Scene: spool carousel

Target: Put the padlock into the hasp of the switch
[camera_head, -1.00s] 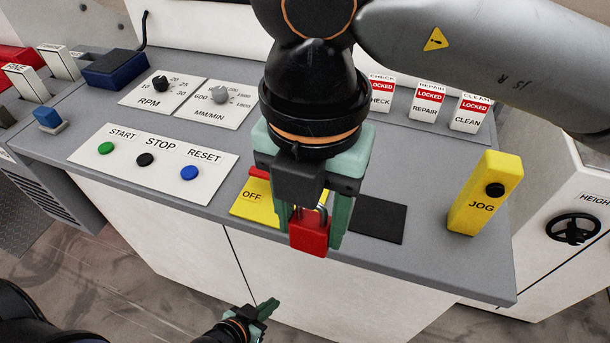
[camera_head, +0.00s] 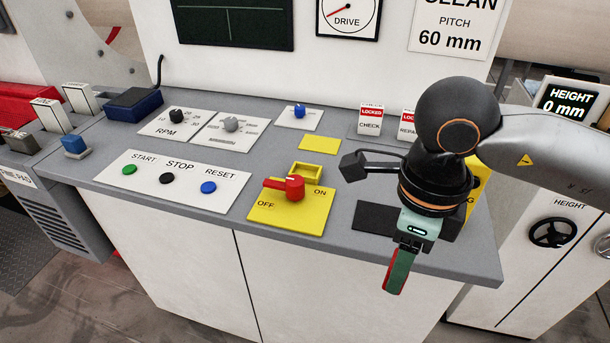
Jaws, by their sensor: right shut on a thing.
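The switch's red handle (camera_head: 290,187) sits on a yellow plate (camera_head: 288,222) marked OFF and ON, and its lever points left. A small yellow hasp-like frame (camera_head: 306,168) stands just behind the handle. My right gripper (camera_head: 398,282) points down at the console's front edge, to the right of the switch and apart from it. It is shut on the red padlock (camera_head: 389,275), which shows only as a red strip beside a green finger. The padlock's shackle is hidden. My left gripper is out of view.
A black pad (camera_head: 370,216) lies right of the switch, partly behind my right gripper. The START, STOP and RESET panel (camera_head: 150,190) is to the left. LOCKED tags (camera_head: 370,120) stand behind. The yellow JOG box (camera_head: 479,178) is mostly hidden by my right arm.

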